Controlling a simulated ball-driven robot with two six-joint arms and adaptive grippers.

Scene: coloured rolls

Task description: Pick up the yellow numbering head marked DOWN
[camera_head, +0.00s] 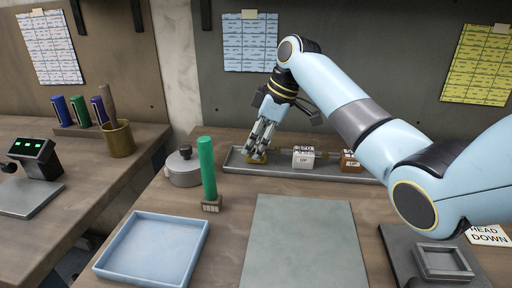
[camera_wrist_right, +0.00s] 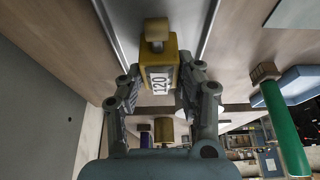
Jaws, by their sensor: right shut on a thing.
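The yellow numbering head (camera_head: 255,158) is at the left end of a long grey tray (camera_head: 234,163) at the back of the bench. In the right wrist view it is a yellow block (camera_wrist_right: 159,57) with a knob and a white label that seems to read 120; no DOWN mark is legible. My right gripper (camera_head: 260,150) reaches down over it, its fingers shut on its sides in the right wrist view. I cannot tell whether the head still touches the tray. A white head (camera_head: 303,157) and an orange-brown head (camera_head: 349,162), both marked UP, stand farther right. My left gripper is out of view.
A green roll (camera_head: 207,170) stands upright left of the tray, near a round grey tin (camera_head: 183,168). A pale blue tray (camera_head: 152,249) and a grey-green mat (camera_head: 305,240) lie in front. A HEAD DOWN card (camera_head: 489,236) lies at the right.

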